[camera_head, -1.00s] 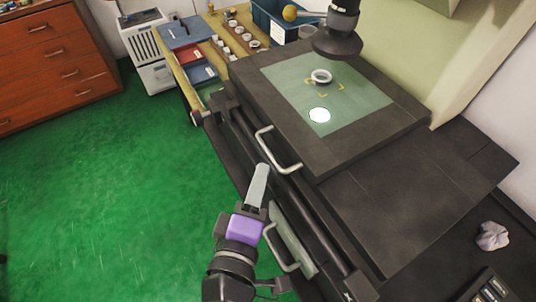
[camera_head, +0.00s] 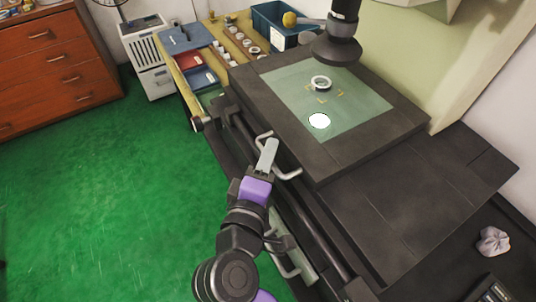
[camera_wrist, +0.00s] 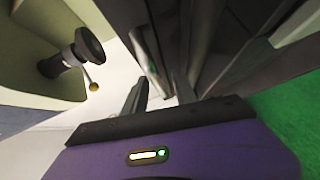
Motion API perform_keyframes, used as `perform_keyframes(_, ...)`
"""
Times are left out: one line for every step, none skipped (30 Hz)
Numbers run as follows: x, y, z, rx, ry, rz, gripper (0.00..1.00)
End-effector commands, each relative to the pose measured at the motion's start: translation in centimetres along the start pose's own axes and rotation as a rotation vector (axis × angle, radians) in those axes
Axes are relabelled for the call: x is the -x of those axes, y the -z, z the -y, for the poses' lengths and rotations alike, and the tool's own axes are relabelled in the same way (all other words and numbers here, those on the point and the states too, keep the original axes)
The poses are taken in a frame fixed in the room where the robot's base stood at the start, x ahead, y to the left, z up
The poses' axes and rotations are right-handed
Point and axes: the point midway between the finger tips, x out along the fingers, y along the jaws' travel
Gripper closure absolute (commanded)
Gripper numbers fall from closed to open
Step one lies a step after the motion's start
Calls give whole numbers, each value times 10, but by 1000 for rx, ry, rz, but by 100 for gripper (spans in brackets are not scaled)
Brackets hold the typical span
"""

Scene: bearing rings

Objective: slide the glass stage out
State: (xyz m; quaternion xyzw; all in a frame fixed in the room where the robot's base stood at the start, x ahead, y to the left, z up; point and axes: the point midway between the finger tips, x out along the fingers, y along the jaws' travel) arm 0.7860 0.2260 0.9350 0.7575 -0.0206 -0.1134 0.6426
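The glass stage is a dark slab with a pale green glass pane (camera_head: 355,115) set in it. A metal bar handle (camera_head: 288,175) is on its front edge. My gripper (camera_head: 269,146) is at this handle, with its fingers overlapping the handle's middle in the head view. In the wrist view the two fingers (camera_wrist: 161,85) stand apart with a gap between them. A pale bar (camera_wrist: 148,55) shows just beyond the gap; I cannot tell whether the fingers touch the handle. A bearing ring (camera_head: 321,83) and a bright white disc (camera_head: 319,121) are on the glass.
A dark round head (camera_head: 337,50) hangs over the stage's far part. A second handle (camera_head: 286,268) is lower on the front. A wooden bench (camera_head: 215,55) with rings, trays and a blue bin (camera_head: 270,25) stands behind left. Green floor (camera_head: 120,200) is clear at left.

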Motion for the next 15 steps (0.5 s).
perform_keyframes(0,0,0,0,0,0,67)
perform_keyframes(0,0,0,0,0,0,67)
perform_keyframes(0,0,0,0,0,0,70)
perform_keyframes(0,0,0,0,0,0,76)
perform_keyframes(0,0,0,0,0,0,82)
perform_keyframes(0,0,0,0,0,0,90)
perform_keyframes(0,0,0,0,0,0,96)
perform_keyframes(0,0,0,0,0,0,100)
perform_keyframes(0,0,0,0,0,0,100)
perform_keyframes(0,0,0,0,0,0,100)
perform_keyframes(0,0,0,0,0,0,100)
perform_keyframes(0,0,0,0,0,0,100)
perform_keyframes(0,0,0,0,0,0,100)
perform_keyframes(0,0,0,0,1,0,100)
perform_keyframes(0,0,0,0,1,0,100)
